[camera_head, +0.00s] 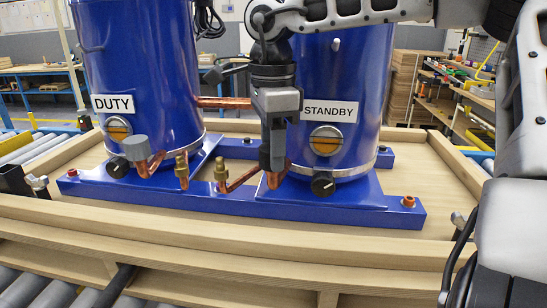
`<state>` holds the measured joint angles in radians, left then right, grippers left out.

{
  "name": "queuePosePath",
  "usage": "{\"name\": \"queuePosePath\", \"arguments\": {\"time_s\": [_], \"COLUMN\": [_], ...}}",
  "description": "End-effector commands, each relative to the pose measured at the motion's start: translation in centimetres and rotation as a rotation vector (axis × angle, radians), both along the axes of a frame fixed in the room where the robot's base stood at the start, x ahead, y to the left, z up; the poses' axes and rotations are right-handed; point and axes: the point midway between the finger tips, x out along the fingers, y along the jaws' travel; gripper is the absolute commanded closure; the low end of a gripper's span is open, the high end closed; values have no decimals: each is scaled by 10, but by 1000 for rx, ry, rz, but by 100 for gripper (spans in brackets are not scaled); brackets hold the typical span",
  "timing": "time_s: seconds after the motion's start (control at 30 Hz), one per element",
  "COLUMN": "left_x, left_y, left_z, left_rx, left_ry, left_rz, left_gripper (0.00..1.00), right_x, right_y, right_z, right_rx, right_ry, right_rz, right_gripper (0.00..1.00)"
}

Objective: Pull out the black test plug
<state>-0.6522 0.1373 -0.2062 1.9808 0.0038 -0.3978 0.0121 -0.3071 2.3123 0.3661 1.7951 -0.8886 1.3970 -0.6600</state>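Two blue compressors stand on a blue base frame (225,203), DUTY (150,65) on the left and STANDBY (340,80) on the right. My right gripper (272,165) points down at the copper stub at the lower left of STANDBY, its fingertips at the stub's upper end. A dark shape shows between or beside the fingers. I cannot tell whether it is the black test plug or a finger, nor whether the fingers are closed on it. A grey plug (137,148) caps the matching copper stub on DUTY. My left gripper is not in view.
Black knobs sit low on DUTY (118,167) and STANDBY (323,184). Brass-tipped copper pipes (182,170) (221,172) rise close left of the gripper. A wooden pallet (200,238) with raised edges surrounds the base. Rollers (40,290) run in front.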

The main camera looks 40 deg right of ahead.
Motion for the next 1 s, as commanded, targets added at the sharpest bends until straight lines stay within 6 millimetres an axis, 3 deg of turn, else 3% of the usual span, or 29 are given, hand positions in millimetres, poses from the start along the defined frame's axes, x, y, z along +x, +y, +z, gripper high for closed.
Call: {"name": "queuePosePath", "arguments": {"time_s": [0.17, 0.2, 0.27, 0.3, 1.0], "left_x": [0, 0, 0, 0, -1], "left_y": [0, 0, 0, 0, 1], "left_z": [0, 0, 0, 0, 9], "left_rx": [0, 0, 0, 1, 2], "left_ry": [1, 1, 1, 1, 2], "left_rz": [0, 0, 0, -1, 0], "left_gripper": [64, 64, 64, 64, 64], "right_x": [0, 0, 0, 0, 0], "right_y": [0, 0, 0, 0, 0], "right_z": [0, 0, 0, 0, 12], "right_rx": [0, 0, 0, 0, 0], "right_ry": [0, 0, 0, 0, -1], "right_rz": [0, 0, 0, 0, 0], "right_gripper": [77, 65, 82, 84, 84]}}
